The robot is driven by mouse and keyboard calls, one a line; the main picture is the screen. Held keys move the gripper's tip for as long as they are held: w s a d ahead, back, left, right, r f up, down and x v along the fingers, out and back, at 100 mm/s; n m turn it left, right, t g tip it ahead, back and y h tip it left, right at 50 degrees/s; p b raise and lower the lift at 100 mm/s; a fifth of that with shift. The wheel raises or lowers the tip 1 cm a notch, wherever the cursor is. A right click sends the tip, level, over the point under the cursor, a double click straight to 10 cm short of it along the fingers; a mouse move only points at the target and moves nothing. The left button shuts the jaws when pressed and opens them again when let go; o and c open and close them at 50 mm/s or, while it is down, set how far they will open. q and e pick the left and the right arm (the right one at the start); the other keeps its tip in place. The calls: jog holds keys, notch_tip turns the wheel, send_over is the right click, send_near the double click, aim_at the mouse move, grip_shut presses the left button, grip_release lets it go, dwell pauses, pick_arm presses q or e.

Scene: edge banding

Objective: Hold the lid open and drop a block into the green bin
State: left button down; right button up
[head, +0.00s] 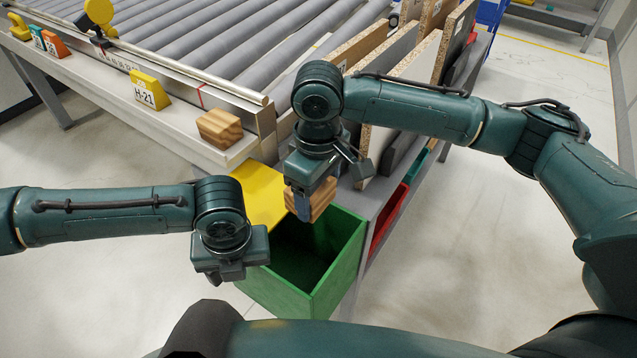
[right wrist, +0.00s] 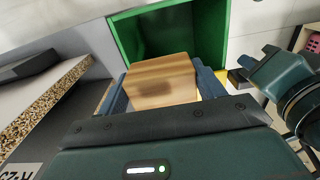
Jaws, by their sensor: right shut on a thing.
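The green bin (head: 340,253) stands below the end of the bench, its top open and its inside dark. Its yellow lid (head: 260,192) is raised at the bin's far left side. My right gripper (head: 309,206) is shut on a wooden block (head: 322,198), above the bin opening. The right wrist view shows the block (right wrist: 162,82) between both fingers, with the green bin (right wrist: 126,40) beyond. A second wooden block (head: 220,128) sits on the bench ledge.
Upright boards (head: 405,85) stand behind my right arm. A red bin (head: 387,220) is right of the green one. Floor at right is clear.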

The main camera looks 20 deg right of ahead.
jog(key=shift+f, duration=0.45)
pick_arm(q)
jog(key=shift+w+a, duration=0.1)
pick_arm(e)
jog(key=o, duration=1.1)
jog(key=shift+r, duration=6.05)
pick_arm(q)
jog(key=shift+s+d, duration=6)
jog(key=shift+s, duration=1.65)
notch_tip(320, 180, up, 10)
